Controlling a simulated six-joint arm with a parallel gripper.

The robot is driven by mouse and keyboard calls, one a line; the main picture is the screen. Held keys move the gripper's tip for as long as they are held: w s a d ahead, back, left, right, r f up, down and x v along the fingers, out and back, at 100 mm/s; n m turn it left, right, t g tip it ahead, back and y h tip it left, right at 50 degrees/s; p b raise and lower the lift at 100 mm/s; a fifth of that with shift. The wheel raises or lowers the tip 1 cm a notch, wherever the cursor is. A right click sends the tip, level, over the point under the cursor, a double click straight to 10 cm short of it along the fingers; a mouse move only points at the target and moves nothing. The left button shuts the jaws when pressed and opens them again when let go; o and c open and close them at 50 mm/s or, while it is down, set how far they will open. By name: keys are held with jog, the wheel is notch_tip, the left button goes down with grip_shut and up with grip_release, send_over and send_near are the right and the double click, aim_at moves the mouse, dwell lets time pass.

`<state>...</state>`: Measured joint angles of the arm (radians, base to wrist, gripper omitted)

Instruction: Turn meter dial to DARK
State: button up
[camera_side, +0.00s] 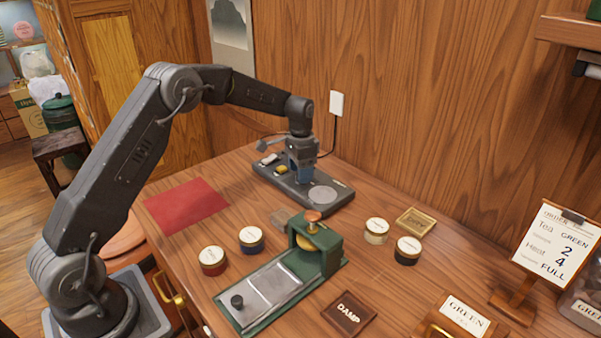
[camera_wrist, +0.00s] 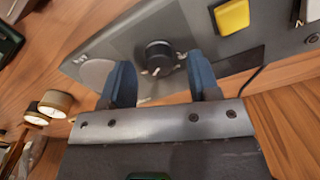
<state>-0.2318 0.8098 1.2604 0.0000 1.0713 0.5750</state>
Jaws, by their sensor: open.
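The meter is a grey slab (camera_side: 329,206) at the back of the table, by the wooden wall. It also shows in the wrist view (camera_wrist: 112,48). Its dial is a round black knob (camera_wrist: 158,55) with a pale mark at its lower edge in the wrist view. No DARK label is readable. My gripper (camera_side: 303,180) hangs over the meter, pointing down, and hides the dial in the side view. In the wrist view its two blue fingers (camera_wrist: 163,75) are open, with the knob ahead between them and a gap on each side. I cannot tell whether the fingertips reach down around the knob.
The meter carries a yellow button (camera_wrist: 232,16) and a pale round plate (camera_side: 322,195). A red cloth (camera_side: 187,206) lies left. An order card (camera_side: 556,243) stands right.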

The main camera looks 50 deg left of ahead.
notch_tip(320, 180, up, 13)
dwell(0.3)
jog(key=shift+f, duration=0.1)
jog(key=s+d+r+n+t, duration=0.1)
jog(key=s+d+r, duration=0.35)
jog(key=s, duration=0.25)
jog(key=s+d+r+n+t, duration=0.1)
jog(key=s+d+r+t, duration=0.15)
jog(key=s+r, duration=0.35)
jog(key=s+d+f+n+t, duration=0.1)
jog(key=s+d+f, duration=0.1)
jog(key=s, duration=0.8)
jog(key=s+d+f+n+t, duration=0.1)
jog(key=s+d+f, duration=0.2)
jog(key=s, duration=0.8)
jog(key=shift+d+f, duration=0.35)
jog(key=shift+f, duration=0.2)
